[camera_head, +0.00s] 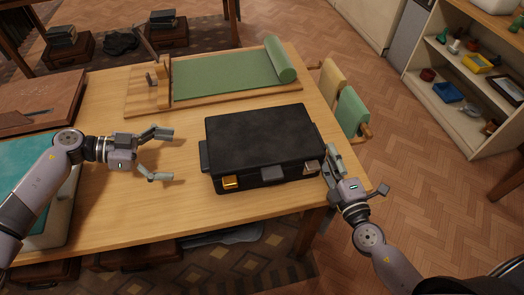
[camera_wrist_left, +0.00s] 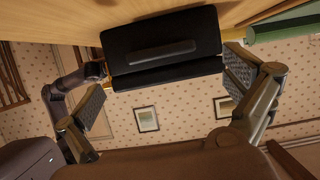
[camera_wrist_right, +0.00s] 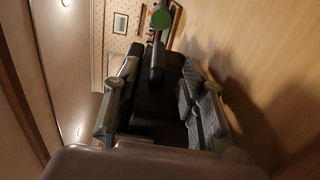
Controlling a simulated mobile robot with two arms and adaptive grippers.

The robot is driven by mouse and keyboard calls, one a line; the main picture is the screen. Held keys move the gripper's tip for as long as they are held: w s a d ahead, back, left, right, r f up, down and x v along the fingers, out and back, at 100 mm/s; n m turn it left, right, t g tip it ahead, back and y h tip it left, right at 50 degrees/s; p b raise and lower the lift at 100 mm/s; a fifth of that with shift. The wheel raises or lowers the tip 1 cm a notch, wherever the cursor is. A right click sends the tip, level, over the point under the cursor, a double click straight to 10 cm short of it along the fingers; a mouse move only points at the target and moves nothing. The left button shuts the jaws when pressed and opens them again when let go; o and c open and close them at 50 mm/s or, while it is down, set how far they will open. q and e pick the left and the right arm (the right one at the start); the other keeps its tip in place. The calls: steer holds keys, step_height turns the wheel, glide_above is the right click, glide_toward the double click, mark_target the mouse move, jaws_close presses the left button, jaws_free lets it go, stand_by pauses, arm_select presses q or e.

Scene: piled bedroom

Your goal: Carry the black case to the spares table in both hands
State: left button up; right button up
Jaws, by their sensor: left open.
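The black case (camera_head: 262,135) lies flat on the wooden table (camera_head: 135,215), its latches facing the front edge and a side handle at its left end. My left gripper (camera_head: 165,155) is open and empty, left of the case and apart from it. The case's end with its handle (camera_wrist_left: 160,52) shows between its spread fingers in the left wrist view. My right gripper (camera_head: 333,160) is at the case's right end. In the right wrist view its fingers stand apart on either side of a dark part of the case (camera_wrist_right: 158,105), with gaps visible. The spares table cannot be identified.
A green roll and mat (camera_head: 225,75) on a board lie behind the case. A brown board (camera_head: 40,100) and a teal-topped box (camera_head: 55,195) are at the left. A shelf (camera_head: 455,120) stands at the right beyond open floor. Chairs (camera_head: 350,110) adjoin the table's right edge.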

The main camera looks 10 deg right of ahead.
mark_target(322, 138)
arm_select(q)
steer(key=x, duration=0.6)
steer(key=shift+d+f, duration=0.15)
steer(key=shift+d, duration=0.15)
arm_select(e)
steer(key=w, duration=0.6)
steer(key=shift+w+a, duration=0.2)
steer(key=shift+w, duration=0.1)
arm_select(q)
steer(key=shift+c, duration=0.2)
arm_select(e)
steer(key=shift+c, duration=0.3)
arm_select(q)
steer(key=c, duration=0.9)
arm_select(e)
jaws_close()
arm_select(q)
steer(key=c, duration=0.9)
steer(key=shift+c, duration=0.2)
steer(key=shift+w+r, duration=0.15)
steer(key=shift+r, duration=0.1)
arm_select(e)
steer(key=shift+r, duration=0.2)
